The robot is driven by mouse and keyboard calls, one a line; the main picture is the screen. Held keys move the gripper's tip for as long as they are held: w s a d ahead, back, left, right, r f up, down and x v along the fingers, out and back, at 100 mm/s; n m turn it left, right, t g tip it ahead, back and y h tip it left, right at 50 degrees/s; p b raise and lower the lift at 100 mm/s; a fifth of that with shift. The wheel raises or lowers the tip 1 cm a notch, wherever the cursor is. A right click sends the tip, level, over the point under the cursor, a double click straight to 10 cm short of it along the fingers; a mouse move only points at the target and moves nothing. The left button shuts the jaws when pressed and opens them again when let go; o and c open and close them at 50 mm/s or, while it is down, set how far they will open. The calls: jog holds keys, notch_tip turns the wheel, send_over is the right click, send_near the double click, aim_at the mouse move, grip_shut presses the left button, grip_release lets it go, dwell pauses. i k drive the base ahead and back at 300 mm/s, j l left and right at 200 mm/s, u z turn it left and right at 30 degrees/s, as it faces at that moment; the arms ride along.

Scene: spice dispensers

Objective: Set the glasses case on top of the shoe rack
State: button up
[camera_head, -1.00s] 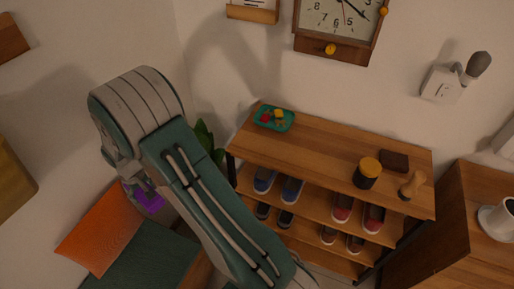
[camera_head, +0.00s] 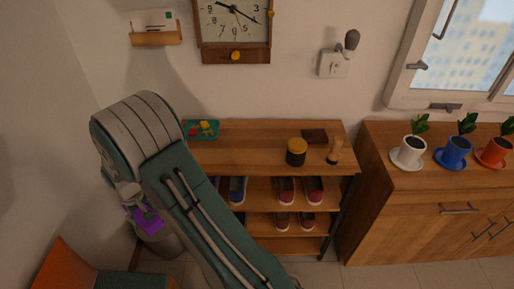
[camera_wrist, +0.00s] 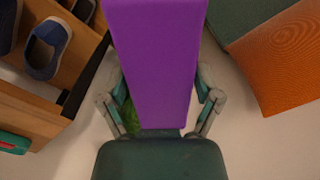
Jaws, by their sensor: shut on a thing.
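The glasses case appears as a purple, flat-faced block (camera_wrist: 155,55) in the wrist view, with my gripper (camera_wrist: 157,88) shut on it and a finger at either side. In the head view only a small purple part of the case (camera_head: 149,220) shows below my arm, left of the shoe rack and lower than its top. The wooden shoe rack (camera_head: 240,158) stands against the wall, partly hidden by my arm. Its side also shows at the left of the wrist view (camera_wrist: 30,112).
The rack top bears a green tray (camera_head: 203,129), a yellow-lidded jar (camera_head: 296,153), a dark brown block (camera_head: 314,136) and a wooden stamp-like piece (camera_head: 333,152). Bare wood lies between tray and jar. Shoes fill lower shelves. A cabinet (camera_head: 400,210) with potted cups stands right.

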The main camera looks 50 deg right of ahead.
aim_at(262, 153)
jog(key=k+j+z, duration=0.1)
jog(key=z, duration=0.35)
jog(key=k+j+z, duration=0.1)
jog(key=j+z, duration=0.15)
jog(key=z, duration=0.2)
